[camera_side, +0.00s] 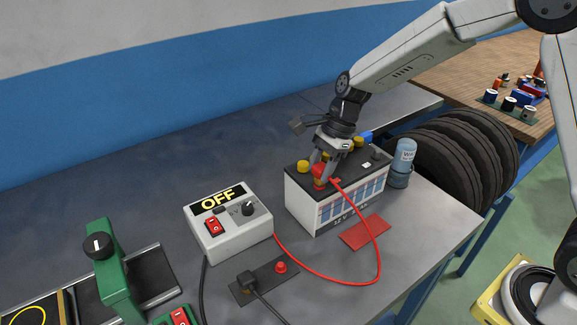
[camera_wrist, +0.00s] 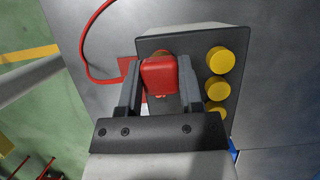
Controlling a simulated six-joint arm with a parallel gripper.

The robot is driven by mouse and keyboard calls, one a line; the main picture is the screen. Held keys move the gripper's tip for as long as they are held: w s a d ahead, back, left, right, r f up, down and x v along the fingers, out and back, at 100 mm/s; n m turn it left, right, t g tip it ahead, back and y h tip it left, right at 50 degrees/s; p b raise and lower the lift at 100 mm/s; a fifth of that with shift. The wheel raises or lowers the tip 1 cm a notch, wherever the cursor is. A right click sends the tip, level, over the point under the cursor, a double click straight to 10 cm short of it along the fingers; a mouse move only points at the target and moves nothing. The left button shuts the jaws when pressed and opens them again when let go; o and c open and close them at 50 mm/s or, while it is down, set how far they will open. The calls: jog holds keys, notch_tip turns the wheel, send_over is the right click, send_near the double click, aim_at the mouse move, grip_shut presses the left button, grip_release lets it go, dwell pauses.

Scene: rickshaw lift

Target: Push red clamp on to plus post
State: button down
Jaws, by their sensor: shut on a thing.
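The red clamp (camera_side: 320,172) is between the fingers of my gripper (camera_side: 323,165), at the near-left part of the battery top. In the wrist view, my gripper (camera_wrist: 160,88) is shut on the red clamp (camera_wrist: 160,75), with one finger on each side. The white battery (camera_side: 305,206) has a dark top, which also shows in the wrist view (camera_wrist: 205,42). A red cable (camera_side: 377,260) runs from the clamp to the charger box.
The charger (camera_side: 233,238) reads OFF. Yellow caps (camera_side: 303,166) stand on the battery beside my gripper. A red mat (camera_side: 365,232) lies in front. A blue bottle (camera_side: 404,155) stands right of the battery.

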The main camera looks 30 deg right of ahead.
jog(key=shift+f, duration=0.45)
dwell(0.6)
grip_release()
jog(key=shift+r, duration=0.15)
dwell(0.3)
jog(key=shift+r, duration=3.35)
jog(key=s+d+f+n+t+h, duration=0.1)
jog(key=s+d+f+n+h, duration=0.1)
jog(key=s+n, duration=0.6)
jog(key=s+d+f+n+t+h, duration=0.1)
jog(key=s+d+f+n, duration=0.4)
jog(key=n, duration=0.5)
jog(key=s+d+h, duration=0.1)
jog(key=s+d, duration=0.1)
jog(key=s, duration=0.1)
jog(key=shift+s+f+t, duration=0.15)
jog(key=shift+t, duration=0.15)
